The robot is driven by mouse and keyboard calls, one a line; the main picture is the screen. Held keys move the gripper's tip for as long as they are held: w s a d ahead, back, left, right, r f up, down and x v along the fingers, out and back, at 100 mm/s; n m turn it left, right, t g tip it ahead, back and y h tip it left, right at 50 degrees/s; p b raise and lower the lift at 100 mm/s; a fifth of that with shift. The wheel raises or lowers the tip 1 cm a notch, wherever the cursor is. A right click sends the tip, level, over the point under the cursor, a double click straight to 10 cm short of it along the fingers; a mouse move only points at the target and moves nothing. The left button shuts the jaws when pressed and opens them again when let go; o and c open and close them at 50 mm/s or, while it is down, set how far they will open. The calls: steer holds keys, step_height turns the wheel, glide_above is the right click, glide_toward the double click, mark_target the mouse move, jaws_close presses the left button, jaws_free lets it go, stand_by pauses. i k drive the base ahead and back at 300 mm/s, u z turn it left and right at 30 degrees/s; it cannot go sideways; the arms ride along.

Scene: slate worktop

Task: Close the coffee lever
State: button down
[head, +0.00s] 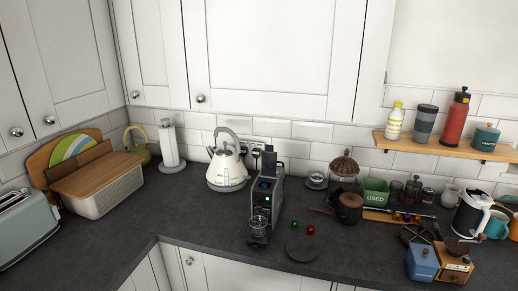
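The dark coffee machine (263,200) stands on the slate worktop near the middle of the head view, with its narrow front toward me. Its lever (268,162) looks raised, standing up above the top of the machine. A clear glass cup (259,223) sits at the front of the machine under the spout. A small green light shows on its front. My gripper is not in view.
A cream kettle (227,170) stands close behind left of the machine. Red (311,229) and green (295,224) capsules and a dark round disc (302,249) lie to its right. A jar and a green box (374,192) stand farther right.

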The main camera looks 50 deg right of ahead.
mark_target(269, 157)
steer(key=u, duration=0.85)
steer(key=k, duration=1.65)
steer(key=z, duration=0.95)
steer(key=i, duration=0.55)
steer(key=u, duration=0.15)
